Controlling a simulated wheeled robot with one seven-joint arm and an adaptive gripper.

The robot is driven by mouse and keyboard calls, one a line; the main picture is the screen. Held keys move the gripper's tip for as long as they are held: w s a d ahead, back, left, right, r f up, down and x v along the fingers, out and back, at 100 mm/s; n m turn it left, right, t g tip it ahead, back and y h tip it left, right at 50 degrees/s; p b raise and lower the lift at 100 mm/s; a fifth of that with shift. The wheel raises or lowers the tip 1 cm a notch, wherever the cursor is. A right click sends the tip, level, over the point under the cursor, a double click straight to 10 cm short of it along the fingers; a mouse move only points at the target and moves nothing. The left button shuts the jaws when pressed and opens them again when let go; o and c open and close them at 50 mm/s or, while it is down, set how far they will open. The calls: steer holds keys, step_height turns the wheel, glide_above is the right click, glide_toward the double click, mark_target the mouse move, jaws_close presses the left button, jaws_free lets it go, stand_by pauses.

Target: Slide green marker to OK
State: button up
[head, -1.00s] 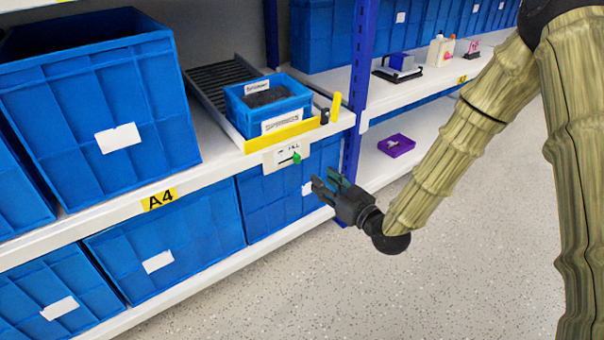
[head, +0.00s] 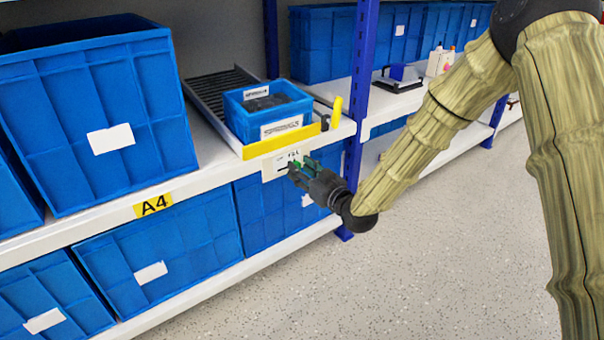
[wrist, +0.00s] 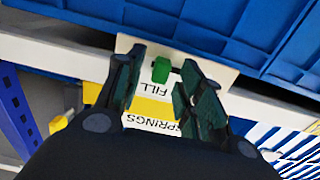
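The green marker (wrist: 161,70) is a small block on a white label plate (wrist: 190,58) in the wrist view, with the word FILL beside it, upside down. In the head view the plate (head: 270,168) hangs on the shelf's front edge below the springs bin; my gripper covers most of the marker there. My gripper (wrist: 155,75) is open, with one finger on each side of the marker. It also shows in the head view (head: 300,168), its fingers close to the plate. I cannot tell whether a finger touches the marker. No OK word is readable.
A blue springs bin (head: 263,128) stands on a roller track above the plate, behind a yellow front strip (head: 280,138). A large blue bin (head: 105,110) is at left, and a blue post (head: 360,90) at right. The floor in front (head: 420,270) is clear.

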mark_target(279, 169)
steer(key=shift+w+a, duration=0.1)
jaws_close()
steer(key=s+a+p, duration=0.1)
steer(key=a, duration=0.1)
steer(key=s+a, duration=0.1)
steer(key=shift+s+a+r+p, duration=0.1)
steer(key=shift+s+a+p, duration=0.25)
steer(key=shift+s+a, duration=0.05)
steer(key=shift+s, duration=0.1)
jaws_free()
steer(key=shift+a, duration=0.15)
steer(key=v, duration=1.2)
